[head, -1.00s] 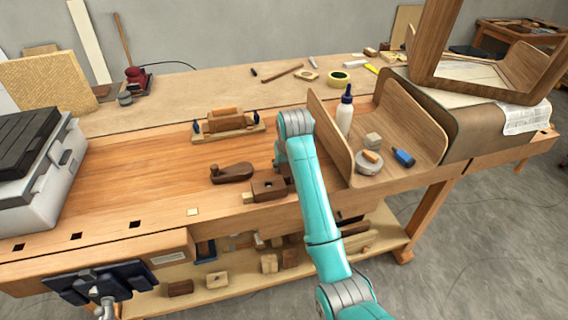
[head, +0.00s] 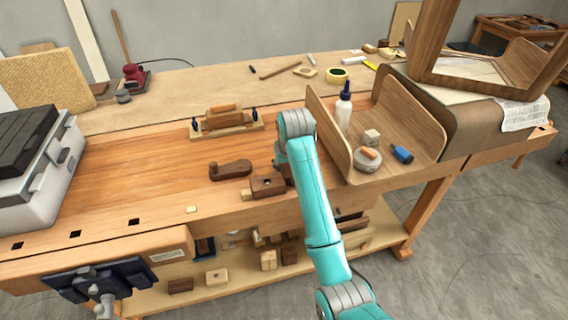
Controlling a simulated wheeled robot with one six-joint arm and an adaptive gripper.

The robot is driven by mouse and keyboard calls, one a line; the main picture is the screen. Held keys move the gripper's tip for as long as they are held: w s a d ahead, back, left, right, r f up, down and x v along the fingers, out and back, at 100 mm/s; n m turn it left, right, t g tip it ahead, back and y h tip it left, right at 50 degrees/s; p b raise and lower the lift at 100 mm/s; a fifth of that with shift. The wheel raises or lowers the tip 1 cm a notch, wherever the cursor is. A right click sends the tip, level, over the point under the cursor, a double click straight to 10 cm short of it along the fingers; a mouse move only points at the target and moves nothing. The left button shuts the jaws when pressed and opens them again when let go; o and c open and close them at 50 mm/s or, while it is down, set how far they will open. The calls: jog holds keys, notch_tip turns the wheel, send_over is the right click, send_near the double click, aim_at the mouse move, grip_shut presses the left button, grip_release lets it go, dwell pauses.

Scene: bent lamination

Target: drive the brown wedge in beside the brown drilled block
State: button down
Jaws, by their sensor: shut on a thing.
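The brown drilled block (head: 268,186) lies near the front edge of the bench, its dark hole facing up. A pale wooden piece (head: 247,194) sticks out at its left end. My gripper (head: 281,166) is just behind and at the right end of the block, mostly hidden by my own teal arm. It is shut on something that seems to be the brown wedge. The wedge itself is hidden behind the arm, so I cannot tell how deep it sits or whether it touches the block.
A dark brown curved tool (head: 230,170) lies left of the block, and a wooden jig (head: 227,123) stands behind. At right a bent wooden shell (head: 420,130) holds a glue bottle (head: 344,112) and small items. The bench at left (head: 130,165) is clear.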

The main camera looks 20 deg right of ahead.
jog(key=shift+s+f, duration=0.1)
jog(key=shift+s, duration=0.15)
dwell(0.6)
jog(key=c, duration=0.6)
grip_release()
jog(key=shift+r, duration=3.55)
